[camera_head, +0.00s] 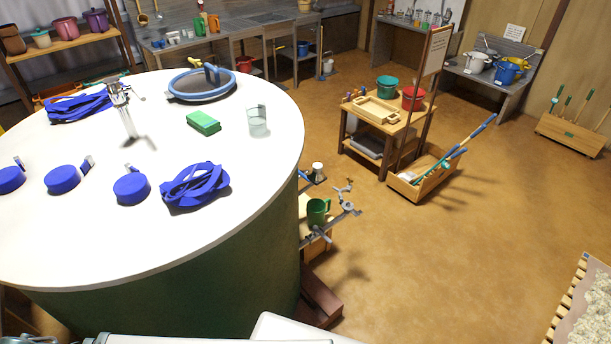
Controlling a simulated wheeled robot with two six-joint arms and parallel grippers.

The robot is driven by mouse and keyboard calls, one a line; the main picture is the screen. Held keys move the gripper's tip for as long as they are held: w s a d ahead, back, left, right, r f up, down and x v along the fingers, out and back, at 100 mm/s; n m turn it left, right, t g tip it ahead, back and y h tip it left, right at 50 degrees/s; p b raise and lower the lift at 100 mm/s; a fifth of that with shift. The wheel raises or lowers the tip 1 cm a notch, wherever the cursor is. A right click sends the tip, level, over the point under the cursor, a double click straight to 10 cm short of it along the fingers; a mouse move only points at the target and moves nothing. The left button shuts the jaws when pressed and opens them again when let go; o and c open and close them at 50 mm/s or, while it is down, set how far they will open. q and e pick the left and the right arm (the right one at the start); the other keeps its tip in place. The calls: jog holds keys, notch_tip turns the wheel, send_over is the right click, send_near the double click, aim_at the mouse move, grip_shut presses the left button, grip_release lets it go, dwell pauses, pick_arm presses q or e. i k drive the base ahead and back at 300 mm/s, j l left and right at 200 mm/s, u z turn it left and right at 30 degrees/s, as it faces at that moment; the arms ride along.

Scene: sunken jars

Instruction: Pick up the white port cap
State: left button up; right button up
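I cannot make out a white port cap for certain. A small white cylinder (318,168) with a dark part below it sits on a small stand just right of the big white-topped tank (150,235); it is too small to identify. Three blue round caps (131,188), (62,179), (10,179) with small tabs lie on the tank top. Neither of my grippers can be made out; only pale parts of my own body show along the bottom edge.
A green mug (318,211) is beside the tank. Open floor (450,260) lies right.

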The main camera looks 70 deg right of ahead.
aim_at(317, 174)
jog(key=z, duration=2.55)
jog(key=i+l+z, duration=0.15)
jog(key=i+l, duration=0.3)
jog(key=i+l+z, duration=0.45)
jog(key=i+z, duration=0.15)
jog(key=i+l+u, duration=0.1)
jog(key=u, duration=0.2)
jog(key=i+l+u, duration=0.4)
jog(key=u, duration=0.35)
jog(key=i+l+u, duration=0.1)
jog(key=u, duration=0.35)
jog(key=i+l+u, duration=0.15)
jog(key=u, duration=0.25)
jog(key=l+u, duration=0.25)
jog(key=u, duration=0.2)
jog(key=i+l+u, duration=0.1)
jog(key=u, duration=0.35)
jog(key=k+l, duration=0.05)
jog(key=l, duration=0.05)
